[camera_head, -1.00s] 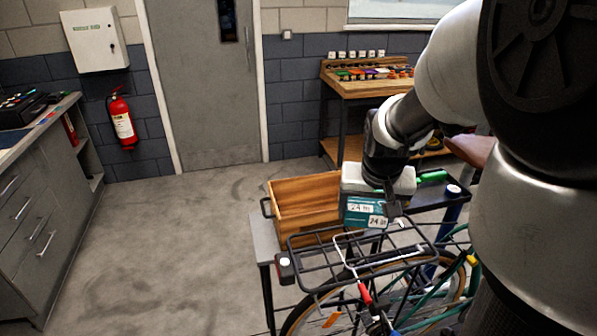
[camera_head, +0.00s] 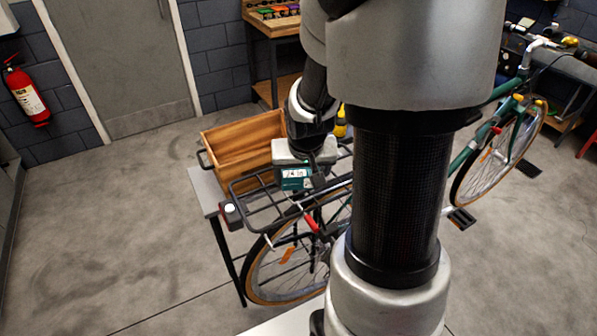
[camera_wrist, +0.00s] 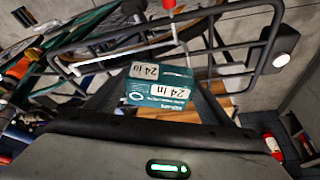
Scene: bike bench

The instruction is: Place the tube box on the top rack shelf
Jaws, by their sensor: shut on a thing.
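The tube box (camera_head: 296,183) is a small teal carton with white "24 in" labels. My gripper (camera_head: 309,171) is shut on it, with the box jutting out between the fingers. In the wrist view the box (camera_wrist: 160,88) sits between the two dark fingers. The bicycle's black tubular rear rack (camera_head: 262,203) is just by the box, and it crosses behind the box in the wrist view (camera_wrist: 226,27). In the head view the box overlaps the rack; whether they touch I cannot tell. I cannot make out a separate rack shelf.
An open wooden crate (camera_head: 226,158) stands behind the rack on a small grey table (camera_head: 207,192). The green bicycle's rear wheel (camera_head: 262,272) is below. A wooden workbench (camera_head: 273,25) stands at the back wall. My arm hides much of the middle. The floor at left is clear.

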